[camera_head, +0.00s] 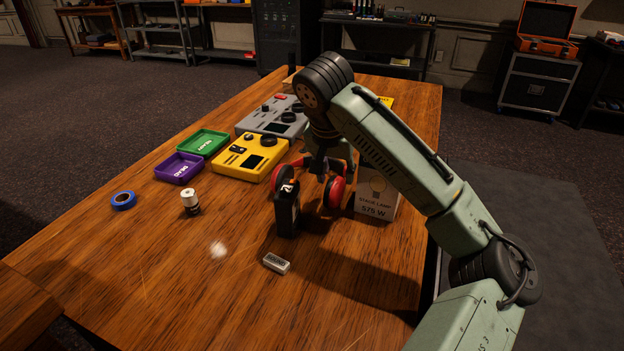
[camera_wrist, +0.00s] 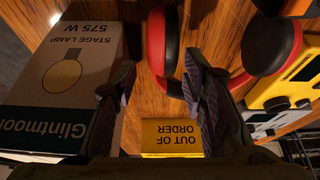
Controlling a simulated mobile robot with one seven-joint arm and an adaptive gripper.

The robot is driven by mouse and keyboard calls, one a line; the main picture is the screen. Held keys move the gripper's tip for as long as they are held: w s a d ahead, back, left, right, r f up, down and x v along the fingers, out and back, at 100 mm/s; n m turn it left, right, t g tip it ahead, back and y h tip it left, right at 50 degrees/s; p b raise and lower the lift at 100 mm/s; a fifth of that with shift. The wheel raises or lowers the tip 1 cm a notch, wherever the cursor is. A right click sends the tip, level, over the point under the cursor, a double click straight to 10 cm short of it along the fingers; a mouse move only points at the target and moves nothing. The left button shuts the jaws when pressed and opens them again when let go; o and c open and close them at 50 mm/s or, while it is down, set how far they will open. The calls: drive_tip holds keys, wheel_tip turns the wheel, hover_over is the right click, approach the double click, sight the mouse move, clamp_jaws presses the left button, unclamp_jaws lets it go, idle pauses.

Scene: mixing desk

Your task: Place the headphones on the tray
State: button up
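The red and black headphones (camera_head: 335,192) stand on the wooden desk under my gripper (camera_head: 319,164), left of the stage lamp box. In the wrist view, the red-rimmed ear cups of the headphones (camera_wrist: 271,47) show beyond the fingers. My gripper (camera_wrist: 162,78) is open there, its fingers wide apart, with no clear grip on the headphones. The arm partly hides the headphones in the head view. Two shallow trays lie at the desk's left side: a green tray (camera_head: 204,142) and a purple tray (camera_head: 178,168). Both look empty, with lettering on them.
The lamp box (camera_head: 376,196) stands close right of the headphones, also in the wrist view (camera_wrist: 72,65). A black item (camera_head: 287,212) stands in front. Blue tape (camera_head: 123,200) and a white-topped bottle (camera_head: 190,202) are left.

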sight(337, 177)
drive_tip(key=shift+w+p+x, duration=0.15)
drive_tip(key=shift+p+x, duration=0.2)
drive_tip(key=shift+x, duration=1.3)
drive_tip(key=shift+w+p+x, duration=0.15)
drive_tip(key=shift+p+x, duration=0.2)
drive_tip(key=shift+x, duration=1.35)
drive_tip(key=shift+r, duration=0.25)
clamp_jaws()
